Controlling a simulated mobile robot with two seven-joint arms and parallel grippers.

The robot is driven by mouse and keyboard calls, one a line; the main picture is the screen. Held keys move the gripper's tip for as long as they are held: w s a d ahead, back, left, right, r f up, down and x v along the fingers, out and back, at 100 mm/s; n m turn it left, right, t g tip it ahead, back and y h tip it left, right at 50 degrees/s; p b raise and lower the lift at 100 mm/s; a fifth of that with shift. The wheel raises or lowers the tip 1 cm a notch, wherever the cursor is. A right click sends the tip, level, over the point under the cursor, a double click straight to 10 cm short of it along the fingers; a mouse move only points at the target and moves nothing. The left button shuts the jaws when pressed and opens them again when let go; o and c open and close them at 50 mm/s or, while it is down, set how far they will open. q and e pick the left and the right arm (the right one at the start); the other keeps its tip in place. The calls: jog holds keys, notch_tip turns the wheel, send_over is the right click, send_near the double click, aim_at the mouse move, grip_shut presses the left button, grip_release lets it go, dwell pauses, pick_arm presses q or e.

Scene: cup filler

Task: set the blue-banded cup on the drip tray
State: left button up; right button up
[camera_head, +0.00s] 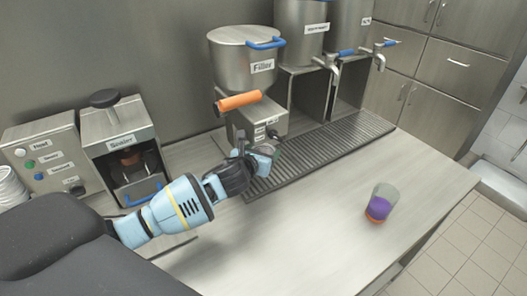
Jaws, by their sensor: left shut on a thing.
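My left gripper (262,153) reaches in from the left and is shut on a small greyish cup-like thing (264,164). The fingers hide much of it, and I cannot make out a blue band. It is at the left end of the long ribbed metal drip tray (335,146), in front of the filler. I cannot tell whether it touches the tray. A second cup (382,202), grey with a purple band and an orange end, is on the counter to the right. My right gripper is not in view.
The filler (243,62) with its orange handle (239,102) rises just behind my gripper. Two metal dispensers with taps (328,62) stand behind the tray. A sealer (122,140) and a button panel (45,155) are at left. The front counter (310,235) is mostly clear.

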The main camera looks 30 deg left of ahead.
pick_arm(q)
jog(key=o, duration=1.1)
jog(key=shift+r, duration=0.15)
jog(key=shift+s+r, duration=0.1)
jog(key=shift+s, duration=0.2)
jog(key=shift+p+v, duration=0.75)
jog(key=shift+v, duration=4.9)
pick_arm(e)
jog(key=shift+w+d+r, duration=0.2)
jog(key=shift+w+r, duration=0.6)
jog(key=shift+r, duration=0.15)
